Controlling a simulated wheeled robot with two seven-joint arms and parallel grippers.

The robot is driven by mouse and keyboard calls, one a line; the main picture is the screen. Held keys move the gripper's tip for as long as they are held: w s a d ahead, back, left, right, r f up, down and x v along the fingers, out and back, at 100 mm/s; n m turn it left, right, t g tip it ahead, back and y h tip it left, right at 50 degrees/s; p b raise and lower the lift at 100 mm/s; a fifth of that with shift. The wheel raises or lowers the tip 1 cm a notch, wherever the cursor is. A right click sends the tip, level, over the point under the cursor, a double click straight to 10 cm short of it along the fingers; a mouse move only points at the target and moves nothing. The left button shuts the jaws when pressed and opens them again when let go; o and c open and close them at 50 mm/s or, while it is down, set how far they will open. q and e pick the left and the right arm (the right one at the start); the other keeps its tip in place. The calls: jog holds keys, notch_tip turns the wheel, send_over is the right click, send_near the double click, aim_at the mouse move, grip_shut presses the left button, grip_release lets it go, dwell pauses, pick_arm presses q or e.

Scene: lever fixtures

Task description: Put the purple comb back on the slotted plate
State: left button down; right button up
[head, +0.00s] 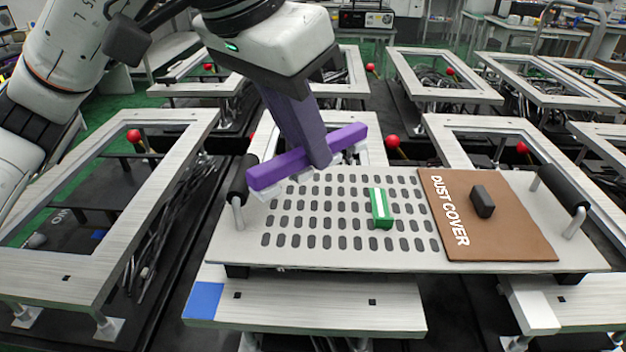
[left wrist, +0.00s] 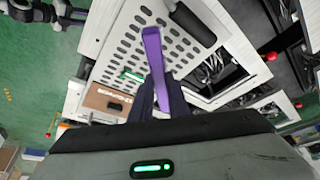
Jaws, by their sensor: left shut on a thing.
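The purple comb (head: 279,170) is a long bar held above the back left part of the slotted plate (head: 300,258). It lies slantwise, its right end farther back, with pale teeth partly showing below. My left gripper (head: 318,160) comes down from above and is shut on the comb near its middle. In the left wrist view the comb (left wrist: 153,62) stands out between the fingers, with the slotted plate (left wrist: 175,65) beyond it. The plate has rows of dark slots. The comb looks raised off the plate; the exact gap is unclear.
A green block with a white stripe (head: 380,208) stands on the slots. A brown dust cover (head: 480,228) with a black knob (head: 483,201) lies on the plate's right part. Black handles stand at the left (head: 243,180) and right (head: 565,189) ends. Several framed fixtures with red-knobbed levers surround it.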

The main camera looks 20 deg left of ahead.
pick_arm(q)
notch_tip(320, 180, down, 2)
jog(key=shift+s, duration=0.1)
notch_tip(320, 180, down, 4)
jog(key=shift+r, duration=0.1)
jog(key=shift+b, duration=0.3)
jog(key=c, duration=1.7)
grip_release()
